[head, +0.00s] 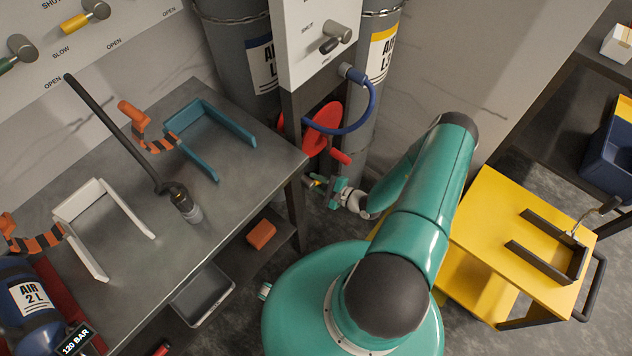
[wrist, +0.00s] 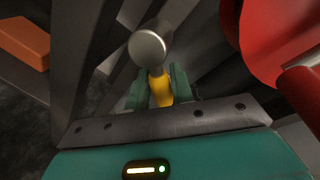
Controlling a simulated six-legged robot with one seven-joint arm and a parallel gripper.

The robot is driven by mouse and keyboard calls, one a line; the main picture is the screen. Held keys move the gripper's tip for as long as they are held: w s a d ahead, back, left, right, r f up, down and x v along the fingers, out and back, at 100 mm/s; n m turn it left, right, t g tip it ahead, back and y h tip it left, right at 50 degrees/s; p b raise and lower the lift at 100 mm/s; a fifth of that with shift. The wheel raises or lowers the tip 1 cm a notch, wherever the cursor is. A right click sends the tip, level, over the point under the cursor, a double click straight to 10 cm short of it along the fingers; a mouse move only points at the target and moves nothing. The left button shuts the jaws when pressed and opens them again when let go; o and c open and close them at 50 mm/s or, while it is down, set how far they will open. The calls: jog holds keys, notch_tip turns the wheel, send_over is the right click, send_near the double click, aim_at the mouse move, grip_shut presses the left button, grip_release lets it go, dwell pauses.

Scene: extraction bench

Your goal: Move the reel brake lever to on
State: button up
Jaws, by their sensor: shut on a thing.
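The reel brake lever is a short yellow lever (wrist: 161,91) with a round grey knob at its end in the wrist view. My gripper (wrist: 157,84) is shut on its yellow part, with one green finger on each side. In the head view my gripper (head: 331,186) is low beside the bench post, below the red reel (head: 325,122), and a small bit of yellow shows at its fingers. The reel also shows at the right of the wrist view (wrist: 275,40). The lever's pivot and any on or off marks are hidden or too small to read.
A blue hose (head: 365,113) loops from the white panel above the reel. The metal bench (head: 235,185) stands left, with an orange block (head: 261,234) on its lower shelf. A yellow cart (head: 490,215) stands right. Grey cylinders (head: 235,55) stand behind.

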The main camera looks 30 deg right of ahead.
jog(key=shift+d, duration=0.1)
jog(key=o, duration=0.9)
jog(key=v, duration=1.3)
jog(key=shift+s+d+r, duration=0.1)
jog(key=shift+s+d, duration=0.1)
jog(key=shift+s, duration=0.1)
